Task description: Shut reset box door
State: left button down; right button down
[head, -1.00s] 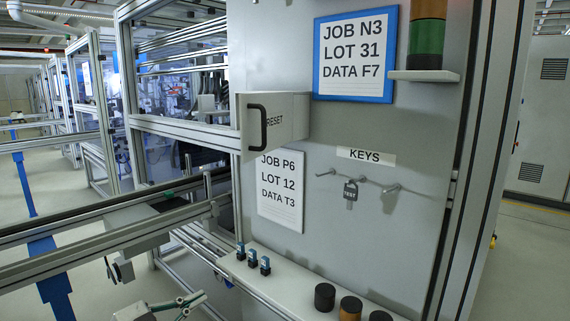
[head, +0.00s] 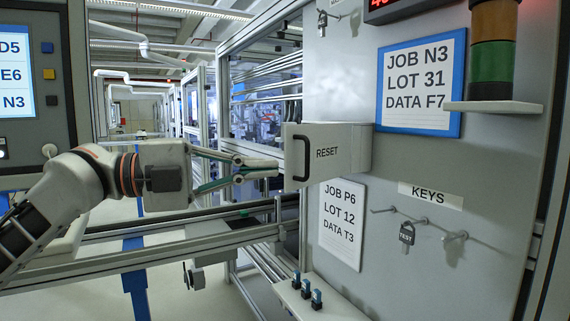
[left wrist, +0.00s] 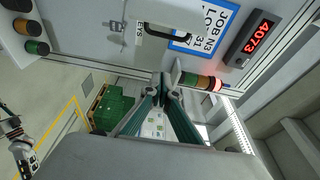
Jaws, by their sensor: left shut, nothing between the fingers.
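The white reset box (head: 345,148) stands out from the grey panel, with RESET lettered on its side. Its door, with a black handle (head: 301,158), shows at the left end; I cannot tell exactly how far it stands open. In the left wrist view the black handle (left wrist: 165,35) shows near the top, beyond the fingertips. My left gripper (head: 276,167) is shut and empty, its tips close to the left of the handle end; touching or slightly apart is unclear. The left wrist view shows its fingertips (left wrist: 162,88) together.
A rail conveyor (head: 170,250) runs below my left arm. Keys hang on hooks under the KEYS label (head: 430,196). A lower sheet (head: 342,222), a blue-framed sheet (head: 421,82) and a stack light shelf (head: 493,107) are on the panel. Small blue-topped switches (head: 306,288) stand below.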

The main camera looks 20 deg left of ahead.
aim_at(299, 161)
pick_arm(q)
jog(key=shift+w+d+p, duration=0.45)
jog(key=shift+w+d, duration=0.2)
jog(key=shift+w, duration=0.7)
jog(key=shift+w+d+p, duration=0.45)
jog(key=shift+w+d, duration=0.15)
jog(key=shift+w, duration=0.7)
jog(key=shift+w+d+p, duration=0.45)
jog(key=shift+w+d, duration=0.2)
jog(key=shift+w, duration=0.7)
jog(key=shift+a, duration=0.2)
